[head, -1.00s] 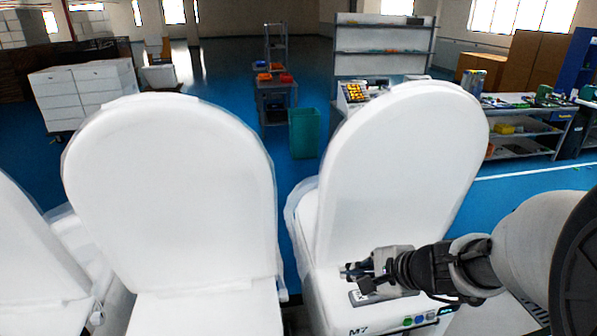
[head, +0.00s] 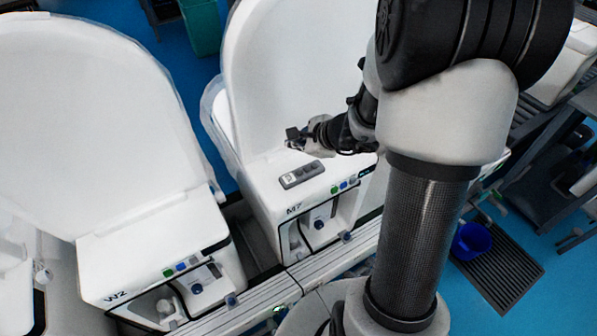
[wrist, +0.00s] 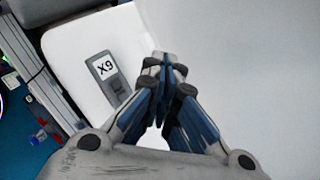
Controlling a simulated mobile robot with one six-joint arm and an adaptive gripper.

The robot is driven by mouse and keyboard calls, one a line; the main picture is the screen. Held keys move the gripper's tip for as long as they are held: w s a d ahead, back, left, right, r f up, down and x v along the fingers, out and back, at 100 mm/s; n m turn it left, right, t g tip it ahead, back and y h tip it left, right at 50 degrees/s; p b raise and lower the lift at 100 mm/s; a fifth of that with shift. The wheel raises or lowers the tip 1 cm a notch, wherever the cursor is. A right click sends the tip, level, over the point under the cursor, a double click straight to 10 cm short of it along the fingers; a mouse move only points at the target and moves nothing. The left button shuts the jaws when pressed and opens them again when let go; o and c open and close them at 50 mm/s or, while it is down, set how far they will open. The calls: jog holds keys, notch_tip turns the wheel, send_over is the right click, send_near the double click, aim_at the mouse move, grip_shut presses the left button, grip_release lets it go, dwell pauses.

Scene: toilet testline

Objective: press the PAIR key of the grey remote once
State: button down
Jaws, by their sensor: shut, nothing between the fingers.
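The grey remote (head: 302,175) lies on the white top of the toilet unit marked M7 (head: 262,190), in front of its raised lid. In the wrist view the remote (wrist: 118,92) carries a white label reading X9 and darker keys below it; I cannot read the key names. My gripper (head: 292,137) is in the air behind the remote, near the lid. In the wrist view my gripper (wrist: 164,58) has its fingertips together, empty, to the right of the remote and apart from it.
A second toilet unit marked W2 (head: 150,255) stands to the left with its lid (head: 90,130) raised. The raised lid (head: 300,75) of M7 stands close behind my gripper. Coloured buttons (head: 343,186) are on the front edge of M7. A blue bucket (head: 472,241) stands at the right.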

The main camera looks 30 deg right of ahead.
jog(key=b, duration=0.6)
send_over(297, 176)
notch_tip(297, 176, down, 8)
jog(key=shift+r, duration=0.15)
jog(key=shift+f+b, duration=0.4)
jog(key=shift+f, duration=0.1)
dwell(0.6)
jog(key=shift+f+b, duration=0.35)
jog(key=shift+b, duration=0.35)
jog(key=shift+f+b, duration=0.4)
jog(key=shift+b, duration=0.15)
dwell(0.4)
dwell(0.3)
jog(key=shift+r+p, duration=0.55)
jog(key=shift+r, duration=0.3)
jog(key=shift+r+p, duration=1.9)
jog(key=shift+r, duration=0.65)
